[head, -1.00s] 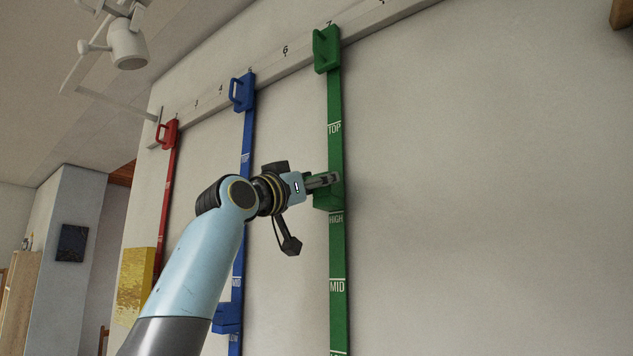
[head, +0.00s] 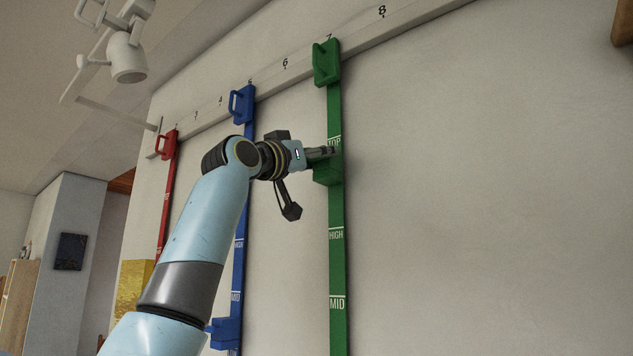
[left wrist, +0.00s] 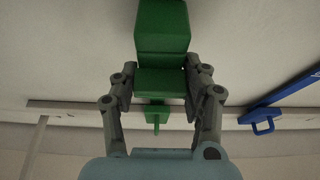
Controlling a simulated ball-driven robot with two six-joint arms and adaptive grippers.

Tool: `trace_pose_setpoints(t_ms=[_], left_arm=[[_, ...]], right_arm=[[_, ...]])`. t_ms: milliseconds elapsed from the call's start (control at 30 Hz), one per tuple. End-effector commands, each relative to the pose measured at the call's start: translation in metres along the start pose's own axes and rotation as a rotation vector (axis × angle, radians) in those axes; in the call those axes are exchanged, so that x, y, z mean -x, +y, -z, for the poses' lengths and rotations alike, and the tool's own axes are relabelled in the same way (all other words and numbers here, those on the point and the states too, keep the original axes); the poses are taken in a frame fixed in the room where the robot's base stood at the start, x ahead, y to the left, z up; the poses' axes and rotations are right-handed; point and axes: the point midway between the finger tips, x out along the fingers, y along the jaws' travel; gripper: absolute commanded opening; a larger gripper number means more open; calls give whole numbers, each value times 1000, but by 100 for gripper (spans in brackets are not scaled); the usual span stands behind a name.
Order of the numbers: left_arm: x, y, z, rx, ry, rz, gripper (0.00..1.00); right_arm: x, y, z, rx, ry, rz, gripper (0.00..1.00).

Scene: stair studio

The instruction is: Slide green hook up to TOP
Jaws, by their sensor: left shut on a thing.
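The green hook (head: 328,174) is a green block on the vertical green strip (head: 336,262). It sits just below the TOP mark (head: 334,142) and well above the HIGH mark (head: 336,235). My left gripper (head: 332,152) is shut on the green hook. The left wrist view shows the green hook (left wrist: 161,84) between the two grey fingers, with the green handle piece (left wrist: 156,118) of the strip's upper end beyond it. In the head view the fingers partly cover the hook's upper part and the strip beside TOP. My right gripper is not in view.
A green bracket (head: 327,62) caps the strip on the numbered white rail (head: 290,64). A blue strip (head: 240,250) with its blue hook (head: 226,333) low down and a red strip (head: 165,210) stand to the left. The wall right of the green strip is bare.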

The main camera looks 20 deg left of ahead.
Motion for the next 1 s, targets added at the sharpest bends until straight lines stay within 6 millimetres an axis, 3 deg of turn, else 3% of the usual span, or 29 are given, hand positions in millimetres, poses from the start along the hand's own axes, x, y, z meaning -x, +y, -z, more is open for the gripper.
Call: trace_pose_setpoints(t_ms=[33,100,400,600,967,1000], left_arm=[[-6,0,19,-4,11,0,0],[-13,0,36,-4,11,0,0],[-36,0,90,-3,7,1,0],[-42,0,104,-2,5,1,0],[-43,0,105,-1,2,0,0],[-43,0,105,-1,2,0,47]], right_arm=[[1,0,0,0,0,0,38],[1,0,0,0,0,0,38],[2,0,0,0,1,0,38],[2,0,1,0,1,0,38],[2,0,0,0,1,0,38],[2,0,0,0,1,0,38]])
